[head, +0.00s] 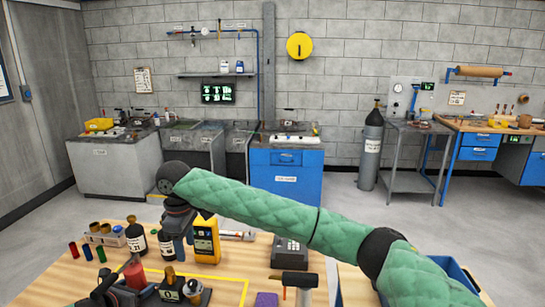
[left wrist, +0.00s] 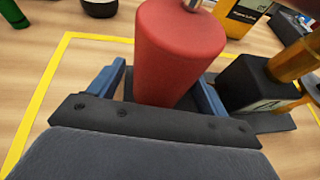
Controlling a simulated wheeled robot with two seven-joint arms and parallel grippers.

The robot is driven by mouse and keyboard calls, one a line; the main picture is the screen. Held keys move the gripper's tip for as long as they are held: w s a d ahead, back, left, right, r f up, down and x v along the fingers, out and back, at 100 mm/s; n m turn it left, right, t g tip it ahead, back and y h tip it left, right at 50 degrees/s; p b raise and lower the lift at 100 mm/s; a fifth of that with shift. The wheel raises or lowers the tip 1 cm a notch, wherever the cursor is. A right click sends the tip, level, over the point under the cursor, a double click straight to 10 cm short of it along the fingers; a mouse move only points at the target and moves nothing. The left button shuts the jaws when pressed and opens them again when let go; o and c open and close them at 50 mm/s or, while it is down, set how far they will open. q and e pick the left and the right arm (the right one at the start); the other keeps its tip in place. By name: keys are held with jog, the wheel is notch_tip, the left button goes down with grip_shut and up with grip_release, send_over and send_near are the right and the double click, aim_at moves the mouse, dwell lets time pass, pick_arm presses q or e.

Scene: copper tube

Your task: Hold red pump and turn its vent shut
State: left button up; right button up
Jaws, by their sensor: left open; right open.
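The red pump (head: 135,274) stands on the near left of the wooden table, inside a yellow taped outline. In the left wrist view the pump (left wrist: 178,50) is a tapered red body with a metal stem at its top, cut off by the frame edge. My left gripper (head: 124,284) is open, its two blue fingers on either side of the pump's lower body. Whether they touch it I cannot tell. My right gripper (head: 182,246) hangs from the green-sleeved arm, open, behind and to the right of the pump, apart from it. The vent cannot be made out clearly.
A dark block with a brass top (head: 170,286) stands close right of the pump. A black bottle (head: 136,238) and a yellow meter (head: 206,240) stand behind. Coloured cylinders (head: 87,252) are at left. A hammer (head: 296,281) and grey box (head: 290,251) lie farther right.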

pick_arm(q)
jog(key=shift+v, duration=5.9)
